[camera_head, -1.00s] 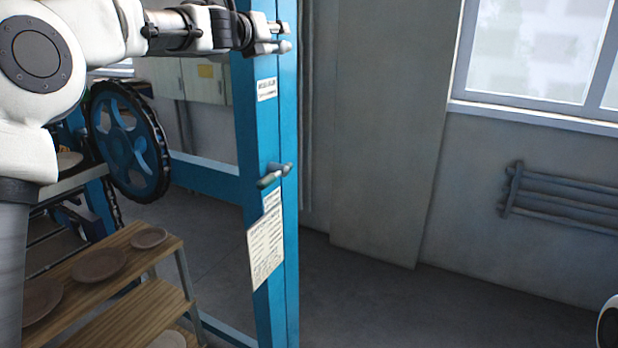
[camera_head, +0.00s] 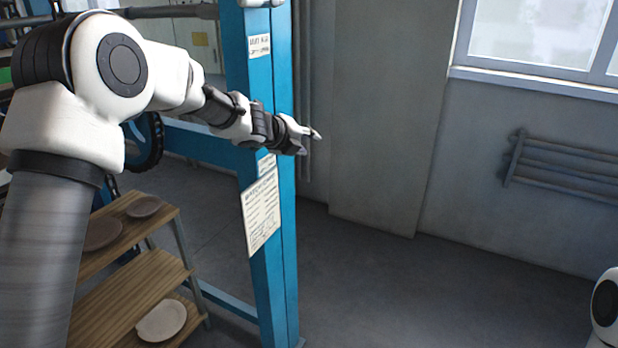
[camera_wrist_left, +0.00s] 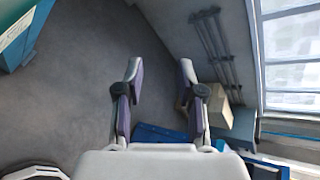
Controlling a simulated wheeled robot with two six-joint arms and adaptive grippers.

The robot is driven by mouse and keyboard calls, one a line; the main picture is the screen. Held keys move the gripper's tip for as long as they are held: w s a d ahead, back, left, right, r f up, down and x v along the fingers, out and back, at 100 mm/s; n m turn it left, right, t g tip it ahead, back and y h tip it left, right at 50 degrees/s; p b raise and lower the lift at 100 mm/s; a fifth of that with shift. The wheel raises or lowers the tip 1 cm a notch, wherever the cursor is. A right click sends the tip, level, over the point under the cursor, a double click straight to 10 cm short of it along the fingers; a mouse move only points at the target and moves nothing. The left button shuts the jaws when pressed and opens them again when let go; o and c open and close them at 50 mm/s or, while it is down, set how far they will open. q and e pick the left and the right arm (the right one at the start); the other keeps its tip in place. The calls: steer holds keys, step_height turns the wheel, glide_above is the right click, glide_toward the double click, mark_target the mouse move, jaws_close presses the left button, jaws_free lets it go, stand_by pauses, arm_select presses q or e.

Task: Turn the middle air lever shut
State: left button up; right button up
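My left gripper (camera_head: 309,142) reaches across the front of the blue post (camera_head: 280,250) at middle height, its fingertips pointing right past the post edge. It is open; the left wrist view shows its two fingers (camera_wrist_left: 160,74) apart with only floor between them. The middle lever is hidden behind my gripper and wrist in the head view, so I cannot tell its angle or whether I touch it. Part of a grey fitting, seemingly the upper lever (camera_head: 262,3), is cut off at the top edge. My right gripper is not in view.
A white label (camera_head: 259,45) and a paper sheet (camera_head: 262,212) are on the post. A wooden rack (camera_head: 135,285) with plates stands left of it. The floor (camera_head: 400,290) to the right is clear, with wall pipes (camera_head: 565,170) beyond.

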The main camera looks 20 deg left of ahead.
arm_select(q)
step_height(320, 180, down, 8)
steer(key=s+d+n+g, duration=0.1)
steer(key=n, duration=0.1)
steer(key=shift+s+d+b, duration=0.15)
steer(key=shift+d+b, duration=0.2)
steer(key=shift+b, duration=0.05)
steer(key=shift+s, duration=0.15)
